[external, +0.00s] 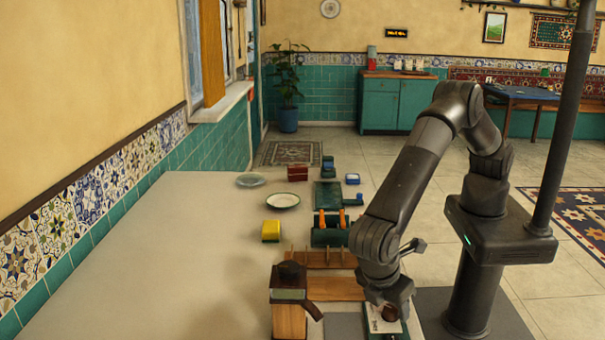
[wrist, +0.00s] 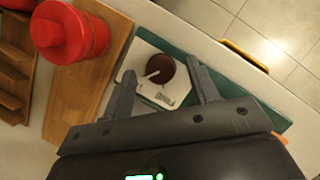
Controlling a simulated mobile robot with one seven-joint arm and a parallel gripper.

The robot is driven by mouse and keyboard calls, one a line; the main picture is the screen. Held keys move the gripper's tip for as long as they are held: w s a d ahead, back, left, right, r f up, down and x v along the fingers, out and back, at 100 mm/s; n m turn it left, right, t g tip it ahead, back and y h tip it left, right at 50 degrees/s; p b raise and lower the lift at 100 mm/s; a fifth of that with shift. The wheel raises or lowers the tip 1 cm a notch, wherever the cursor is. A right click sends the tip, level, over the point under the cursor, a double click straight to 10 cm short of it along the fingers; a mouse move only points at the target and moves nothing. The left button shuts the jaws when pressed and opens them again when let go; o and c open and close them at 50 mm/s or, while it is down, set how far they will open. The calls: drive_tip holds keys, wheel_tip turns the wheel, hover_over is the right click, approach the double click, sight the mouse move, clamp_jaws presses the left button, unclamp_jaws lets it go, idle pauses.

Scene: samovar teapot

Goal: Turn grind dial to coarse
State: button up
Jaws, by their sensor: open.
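The grind dial (wrist: 160,69) is a round dark-brown knob with a pale pointer. It sits on a white plate (wrist: 150,95) with small dark markings, too small to read, on a green base. In the wrist view my gripper (wrist: 160,72) is open, with one finger on each side of the dial. I cannot tell whether either finger touches it. In the external view my gripper (external: 390,296) points down over the brown dial (external: 391,313) and partly hides it; the white plate (external: 376,324) shows beside it.
A wooden grinder with a dark top (external: 289,305) stands to the left. A wooden rack (external: 330,286) lies behind it. A red canister (wrist: 70,32) stands on a wooden board in the wrist view. The left counter is clear.

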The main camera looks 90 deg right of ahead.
drive_tip(key=v, duration=1)
drive_tip(key=shift+r, duration=0.1)
